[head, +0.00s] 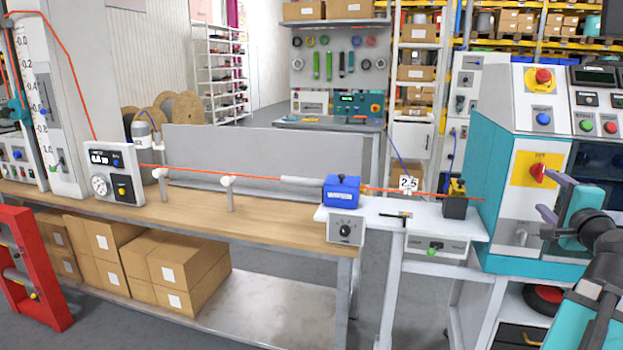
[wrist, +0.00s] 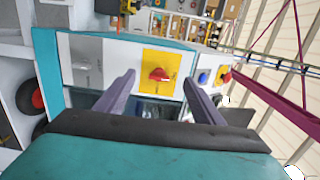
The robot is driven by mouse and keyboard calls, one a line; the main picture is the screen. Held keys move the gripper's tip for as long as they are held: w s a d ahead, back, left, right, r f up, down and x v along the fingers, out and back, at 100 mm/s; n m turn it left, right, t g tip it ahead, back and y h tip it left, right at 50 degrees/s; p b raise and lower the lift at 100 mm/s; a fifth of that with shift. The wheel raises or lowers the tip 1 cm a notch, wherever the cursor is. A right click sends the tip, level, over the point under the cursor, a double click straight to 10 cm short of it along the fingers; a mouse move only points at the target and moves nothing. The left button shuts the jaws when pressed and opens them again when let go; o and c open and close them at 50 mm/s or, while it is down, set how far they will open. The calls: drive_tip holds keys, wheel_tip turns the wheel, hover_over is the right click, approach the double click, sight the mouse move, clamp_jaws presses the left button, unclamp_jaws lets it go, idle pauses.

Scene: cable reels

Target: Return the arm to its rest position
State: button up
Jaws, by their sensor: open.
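My gripper (head: 556,196) is at the right edge of the head view, in front of the teal and white machine. Its two purple-grey fingers are apart with nothing between them. In the wrist view my gripper (wrist: 160,88) is also open and empty. Beyond the fingers is the machine's red knob on a yellow plate (wrist: 160,74); the knob also shows in the head view (head: 538,172). I cannot tell the exact gap between fingers and machine. My arm comes in from the lower right.
The teal and white machine (head: 500,160) stands close to my gripper. An orange cable (head: 250,177) runs over the wooden workbench (head: 260,222) through a blue block (head: 342,192) to the machine.

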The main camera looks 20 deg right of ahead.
drive_tip(key=w+a+f+n+y+p, duration=0.15)
drive_tip(key=w+a+f+y, duration=0.25)
drive_tip(key=w+a+f, duration=0.65)
drive_tip(key=w+a+f+n+y, duration=0.2)
drive_tip(key=w+a+f+y, duration=0.35)
drive_tip(key=w+f, duration=0.7)
drive_tip(key=w+a+f+n+g+y+p, duration=0.1)
drive_tip(key=w+a+f+n+g+y, duration=0.15)
drive_tip(key=a+f, duration=1)
drive_tip(key=w+a+f+n+g+y+p, duration=0.1)
drive_tip(key=w+a+f+n+g, duration=0.15)
drive_tip(key=a+f, duration=0.95)
drive_tip(key=s+a+f+n+g+y, duration=0.1)
drive_tip(key=s+a+f+n+g, duration=0.25)
drive_tip(key=s+a+f, duration=0.6)
drive_tip(key=s+a+f+n+g+y, duration=0.1)
drive_tip(key=s+a+f+n+g, duration=0.35)
drive_tip(key=a+f, duration=0.75)
drive_tip(key=s+a+f+n+g+h+p, duration=0.15)
drive_tip(key=s+f, duration=0.25)
drive_tip(key=s, duration=0.4)
drive_tip(key=s+a+f+n+g+h, duration=0.1)
drive_tip(key=s+f+g, duration=0.25)
drive_tip(key=s, duration=0.45)
drive_tip(key=s+d+n+g+h, duration=0.2)
drive_tip(key=s+d+n, duration=0.3)
drive_tip(key=s, duration=0.4)
drive_tip(key=shift+d+f+n, duration=0.15)
drive_tip(key=shift+f+n, duration=0.15)
drive_tip(key=shift+f, duration=0.15)
